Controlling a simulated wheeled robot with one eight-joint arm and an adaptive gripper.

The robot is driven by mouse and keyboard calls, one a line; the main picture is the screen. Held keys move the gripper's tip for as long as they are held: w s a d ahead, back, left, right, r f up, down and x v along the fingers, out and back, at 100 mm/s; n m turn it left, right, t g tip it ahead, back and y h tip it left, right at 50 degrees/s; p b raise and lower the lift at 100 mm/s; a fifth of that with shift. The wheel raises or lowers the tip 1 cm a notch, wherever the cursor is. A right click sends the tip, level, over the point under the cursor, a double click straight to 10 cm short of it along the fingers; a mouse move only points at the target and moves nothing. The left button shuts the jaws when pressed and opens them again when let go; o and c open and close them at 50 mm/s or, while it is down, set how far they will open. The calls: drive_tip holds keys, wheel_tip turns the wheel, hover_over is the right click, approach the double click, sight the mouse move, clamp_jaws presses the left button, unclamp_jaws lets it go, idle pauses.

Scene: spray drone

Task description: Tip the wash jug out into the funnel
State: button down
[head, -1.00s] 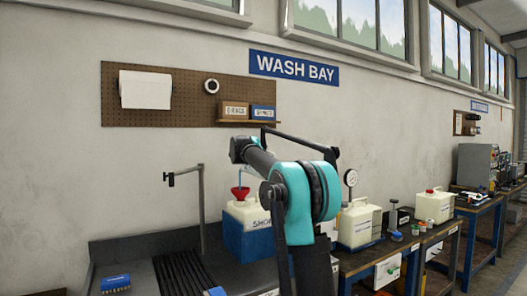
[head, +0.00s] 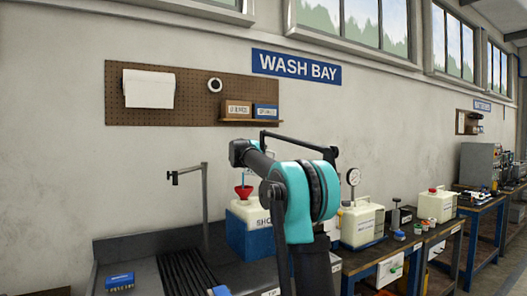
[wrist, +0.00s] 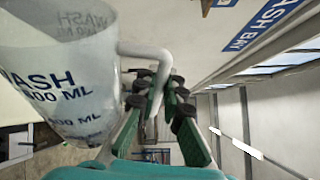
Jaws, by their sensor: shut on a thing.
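The wash jug (wrist: 50,80) is a translucent white cup with dark "WASH 400 ML" lettering, large at the left of the wrist view. Its top is cut off by the frame, and I cannot make out liquid in it. My gripper (wrist: 160,92) is shut on its white handle. In the head view the jug and my fingers are hidden behind my arm. The red funnel (head: 243,191) stands in the mouth of a white container (head: 250,213), just below my arm's far end. A thin bluish trace shows above the funnel. I cannot tell the jug's exact tilt.
The white container sits in a blue holder (head: 245,240) on the bench. A dark post with a short arm (head: 205,205) stands left of it. A white canister (head: 362,226) with a gauge is to the right. The wall with a pegboard (head: 180,112) is behind.

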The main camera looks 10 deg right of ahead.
drive_tip(key=shift+w+a+f+n, duration=0.15)
drive_tip(key=shift+a+f+n, duration=0.15)
drive_tip(key=shift+a+n, duration=0.25)
drive_tip(key=shift+w+a+f+n, duration=0.15)
drive_tip(key=shift+a+f+n, duration=0.15)
drive_tip(key=shift+a+n, duration=0.2)
idle(0.5)
